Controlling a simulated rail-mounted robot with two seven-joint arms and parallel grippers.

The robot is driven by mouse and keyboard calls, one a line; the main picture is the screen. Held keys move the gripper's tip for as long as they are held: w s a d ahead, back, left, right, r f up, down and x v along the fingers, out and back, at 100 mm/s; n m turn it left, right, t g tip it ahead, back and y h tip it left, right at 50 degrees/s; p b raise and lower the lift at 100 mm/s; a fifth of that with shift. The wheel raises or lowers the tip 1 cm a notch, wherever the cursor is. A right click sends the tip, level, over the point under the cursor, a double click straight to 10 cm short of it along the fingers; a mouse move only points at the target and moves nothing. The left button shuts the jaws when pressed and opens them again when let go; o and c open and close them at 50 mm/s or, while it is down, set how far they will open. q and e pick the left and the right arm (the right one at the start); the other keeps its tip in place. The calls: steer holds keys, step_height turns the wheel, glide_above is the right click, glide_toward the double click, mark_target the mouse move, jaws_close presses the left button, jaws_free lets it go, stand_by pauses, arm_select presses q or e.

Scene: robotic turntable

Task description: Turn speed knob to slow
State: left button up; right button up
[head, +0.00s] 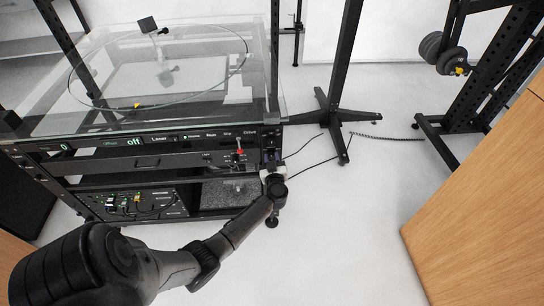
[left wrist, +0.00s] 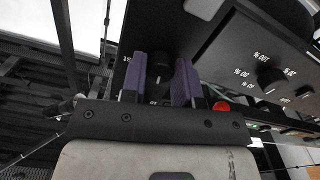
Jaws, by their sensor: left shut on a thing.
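The turntable cabinet (head: 150,155) has a black front panel with a lit display, a red button (head: 240,152) and small controls. My left gripper (head: 270,163) is at the right end of this panel. In the left wrist view its two purple fingers (left wrist: 160,80) are shut on a black knob (left wrist: 159,86). The knob's pointer and most of its markings are hidden or too small to read. Another black knob (left wrist: 268,77), ringed by percent marks, sits on the panel to the right, apart from the fingers. My right gripper is not in view.
A glass plate (head: 215,120) covers the cabinet's top. The red button (left wrist: 222,106) lies just right of the fingers in the left wrist view. A black stand (head: 335,115) is behind on the right, with cables on the floor. A wooden panel (head: 490,200) is far right. Floor between is clear.

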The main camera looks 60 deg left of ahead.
arm_select(q)
steer(key=n+p, duration=0.1)
steer(key=n, duration=0.2)
steer(key=shift+n+p, duration=0.6)
steer(key=shift+n, duration=1.2)
steer(key=o, duration=0.9)
steer(key=shift+d, duration=0.1)
steer(key=shift+s+d, duration=0.1)
steer(key=shift+d, duration=0.15)
steer(key=shift+p+v, duration=2.1)
steer(key=shift+v, duration=4.5)
